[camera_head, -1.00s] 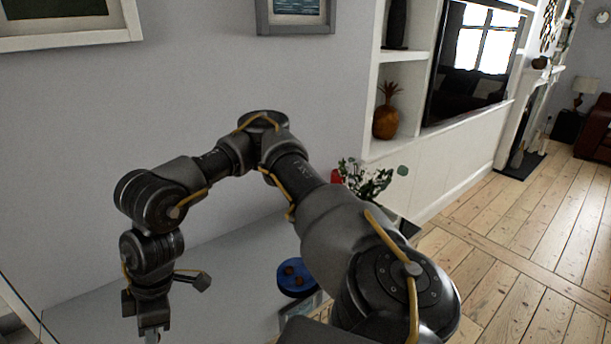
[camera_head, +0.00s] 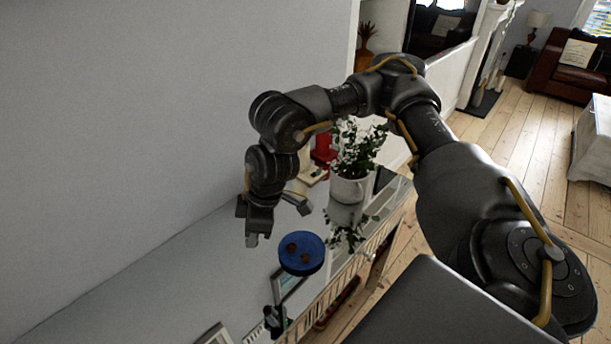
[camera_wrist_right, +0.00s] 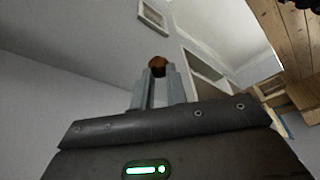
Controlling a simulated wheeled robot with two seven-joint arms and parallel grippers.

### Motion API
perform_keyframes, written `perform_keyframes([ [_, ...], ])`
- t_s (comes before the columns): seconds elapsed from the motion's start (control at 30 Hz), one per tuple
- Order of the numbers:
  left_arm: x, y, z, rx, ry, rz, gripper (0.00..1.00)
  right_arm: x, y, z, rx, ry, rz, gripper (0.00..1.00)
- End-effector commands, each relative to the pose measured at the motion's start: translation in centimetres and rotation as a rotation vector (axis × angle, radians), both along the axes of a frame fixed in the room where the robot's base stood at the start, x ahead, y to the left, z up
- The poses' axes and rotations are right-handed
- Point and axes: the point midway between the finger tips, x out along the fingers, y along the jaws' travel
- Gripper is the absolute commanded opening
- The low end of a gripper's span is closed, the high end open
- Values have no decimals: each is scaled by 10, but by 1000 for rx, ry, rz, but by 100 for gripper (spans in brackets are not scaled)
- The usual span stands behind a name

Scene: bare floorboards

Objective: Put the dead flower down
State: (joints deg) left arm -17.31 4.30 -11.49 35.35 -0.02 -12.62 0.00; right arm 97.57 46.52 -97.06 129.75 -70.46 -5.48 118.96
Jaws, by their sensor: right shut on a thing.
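My right gripper (camera_head: 251,238) points down above the glossy sideboard, just left of a blue round dish (camera_head: 315,266). In the right wrist view its two fingers are closed on a small brown thing, which I take to be the dead flower (camera_wrist_right: 157,63). It shows between the fingertips. In the head view the held thing cannot be made out. Two small brown pieces (camera_head: 304,258) lie on the blue dish. My left gripper is not in view.
The sideboard top (camera_head: 190,270) is clear to the left. A white pot with a leafy plant (camera_head: 358,152) and a red thing (camera_head: 323,150) stand beyond the dish. Picture frames (camera_head: 288,282) and a dark figure (camera_head: 276,320) are near the front. The wall is close behind.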

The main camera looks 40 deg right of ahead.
Motion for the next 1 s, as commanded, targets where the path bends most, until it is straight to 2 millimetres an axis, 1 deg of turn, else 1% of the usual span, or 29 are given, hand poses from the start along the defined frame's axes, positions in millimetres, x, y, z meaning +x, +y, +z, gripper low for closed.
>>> perform_keyframes([
  [0.23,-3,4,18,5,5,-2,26,-23,-10,-16,3,7,-130,0],
  [0.47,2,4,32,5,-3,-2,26,-43,-31,-30,1,5,-297,0],
  [0.53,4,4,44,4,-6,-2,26,-58,-52,-34,-1,6,-402,0],
  [0.6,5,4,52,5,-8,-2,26,-72,-73,-39,-2,5,-500,0],
  [0.7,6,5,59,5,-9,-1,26,-88,-98,-43,-1,4,-603,0],
  [0.8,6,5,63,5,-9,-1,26,-101,-118,-44,-1,3,-673,0],
  [0.93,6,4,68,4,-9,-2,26,-111,-136,-43,0,1,-729,0],
  [1.0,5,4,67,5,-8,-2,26,-113,-139,-44,2,1,-737,0],
])
